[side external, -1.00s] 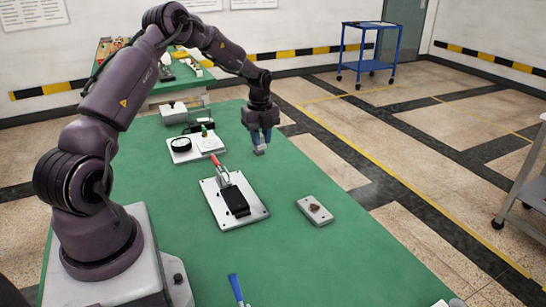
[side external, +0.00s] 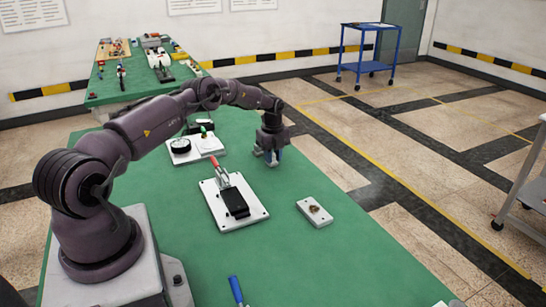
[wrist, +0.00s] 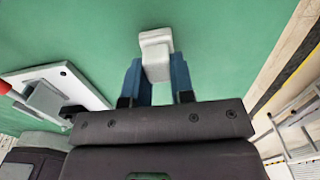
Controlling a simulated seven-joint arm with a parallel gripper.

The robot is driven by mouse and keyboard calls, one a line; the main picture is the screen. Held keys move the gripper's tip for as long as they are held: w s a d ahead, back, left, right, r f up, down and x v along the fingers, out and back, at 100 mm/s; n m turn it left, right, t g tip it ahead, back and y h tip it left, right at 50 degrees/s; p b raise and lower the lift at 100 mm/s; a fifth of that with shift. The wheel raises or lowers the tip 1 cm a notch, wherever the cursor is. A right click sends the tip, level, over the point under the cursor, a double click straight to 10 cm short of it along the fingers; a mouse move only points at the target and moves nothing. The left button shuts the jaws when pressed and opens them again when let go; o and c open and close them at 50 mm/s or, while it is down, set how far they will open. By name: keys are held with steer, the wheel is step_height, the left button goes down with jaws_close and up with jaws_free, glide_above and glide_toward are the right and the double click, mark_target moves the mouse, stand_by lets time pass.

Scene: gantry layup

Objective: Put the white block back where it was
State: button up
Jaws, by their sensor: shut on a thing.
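The white block (wrist: 156,45) is pale grey-white and stands out between the two blue fingers of my gripper (wrist: 156,75) in the wrist view. My gripper is shut on it. In the side external view my gripper (side external: 269,157) points down, low over the green table near its right edge. The block (side external: 271,160) is mostly hidden between the fingers there. I cannot tell whether it touches the table.
A white plate with a red-handled toggle clamp and black pad (side external: 233,203) lies in front of my gripper. A small grey plate (side external: 314,211) lies to the right. Green table around the gripper is clear.

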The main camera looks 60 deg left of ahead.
steer(key=shift+f, duration=0.25)
steer(key=shift+f, duration=0.15)
steer(key=o, duration=0.8)
